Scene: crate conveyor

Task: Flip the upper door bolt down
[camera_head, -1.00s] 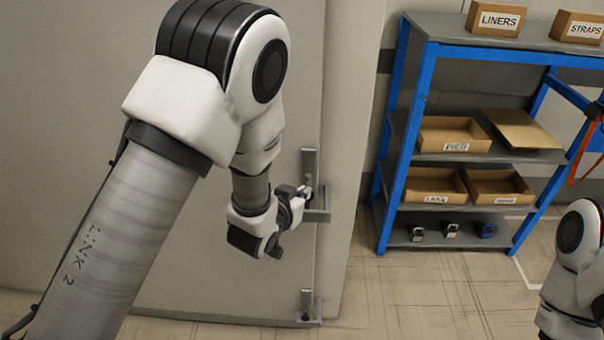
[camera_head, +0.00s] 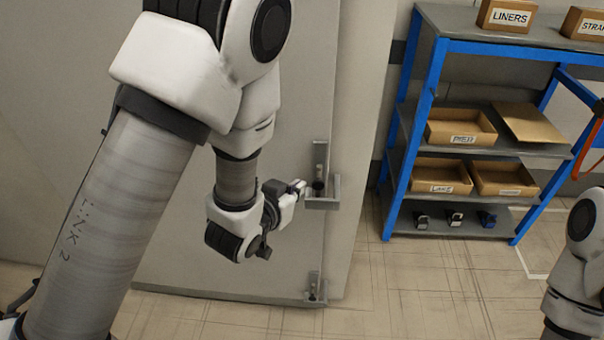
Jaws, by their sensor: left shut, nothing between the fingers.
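The upper door bolt (camera_head: 320,157) is a grey metal fitting near the door's right edge, with an upright plate above a protruding bracket (camera_head: 323,204). A small dark round part shows between them; I cannot tell clearly how the bolt's lever is turned. The grey door (camera_head: 170,240) fills the left side. My left gripper (camera_head: 299,187) is shut and empty, just left of the bolt and level with the top of the bracket, with a small gap seeming to lie between. My right gripper is out of view; only part of my right arm shows at the right edge.
A lower bolt (camera_head: 315,288) sits at the door's bottom edge. A blue-framed shelf (camera_head: 408,130) with cardboard boxes, trays and small devices stands to the right. The tiled floor (camera_head: 420,300) between door and shelf is clear.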

